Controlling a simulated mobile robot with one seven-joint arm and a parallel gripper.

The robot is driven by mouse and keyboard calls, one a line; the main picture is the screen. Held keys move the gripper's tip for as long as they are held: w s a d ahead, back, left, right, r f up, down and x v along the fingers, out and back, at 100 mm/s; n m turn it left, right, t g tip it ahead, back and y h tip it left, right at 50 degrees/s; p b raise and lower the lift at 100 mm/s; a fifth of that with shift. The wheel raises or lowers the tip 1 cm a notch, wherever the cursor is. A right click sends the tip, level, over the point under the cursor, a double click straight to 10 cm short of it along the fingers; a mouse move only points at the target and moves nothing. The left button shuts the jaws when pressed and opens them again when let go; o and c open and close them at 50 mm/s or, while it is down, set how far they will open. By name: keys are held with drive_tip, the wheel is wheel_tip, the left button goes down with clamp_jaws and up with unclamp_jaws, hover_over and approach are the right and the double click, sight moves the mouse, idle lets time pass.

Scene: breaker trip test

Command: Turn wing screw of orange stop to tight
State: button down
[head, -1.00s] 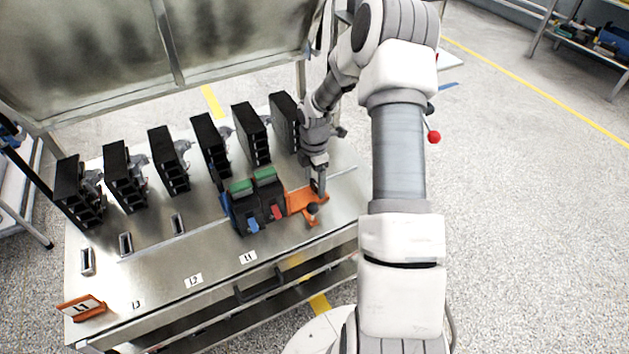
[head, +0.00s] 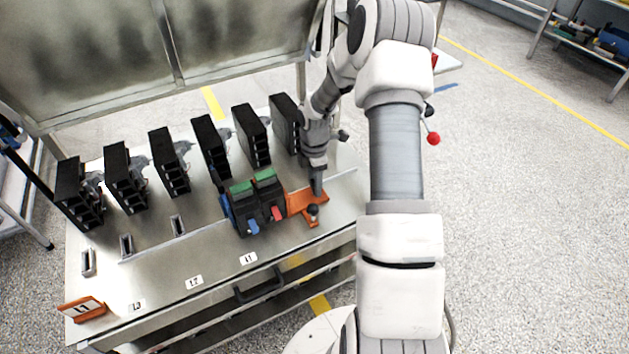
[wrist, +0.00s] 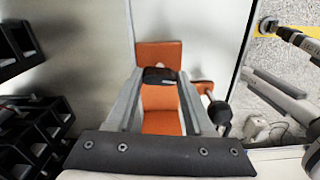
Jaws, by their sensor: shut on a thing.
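The orange stop (head: 301,201) sits on the steel bench, against the right side of the black breaker block with green tops (head: 258,207). In the wrist view the orange stop (wrist: 160,110) lies below my gripper, with a dark wing screw (wrist: 158,76) on it between the fingertips. My gripper (head: 318,190) points down at the stop; in the wrist view its two fingers (wrist: 160,82) are shut on the wing screw. A dark round knob (head: 313,210) stands at the stop's front end and also shows in the wrist view (wrist: 220,112). The screw is hidden in the head view.
Several black breaker modules (head: 169,160) stand in a row along the back of the bench. A rail runs across the bench top. The bench (head: 220,262) is clear in front of the breaker block.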

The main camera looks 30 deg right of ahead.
drive_tip(key=m+p, duration=0.1)
drive_tip(key=m, duration=0.8)
drive_tip(key=shift+m, duration=0.4)
drive_tip(key=m, duration=1)
drive_tip(key=shift+p, duration=0.35)
drive_tip(key=m, duration=0.3)
drive_tip(key=shift+m, duration=0.3)
drive_tip(key=m+p, duration=0.1)
drive_tip(key=m, duration=0.2)
drive_tip(key=shift+m, duration=0.3)
drive_tip(key=m, duration=0.3)
drive_tip(key=shift+m+p, duration=0.3)
drive_tip(key=shift+p, duration=0.1)
drive_tip(key=shift+m+p, duration=0.45)
drive_tip(key=shift+m, duration=1.45)
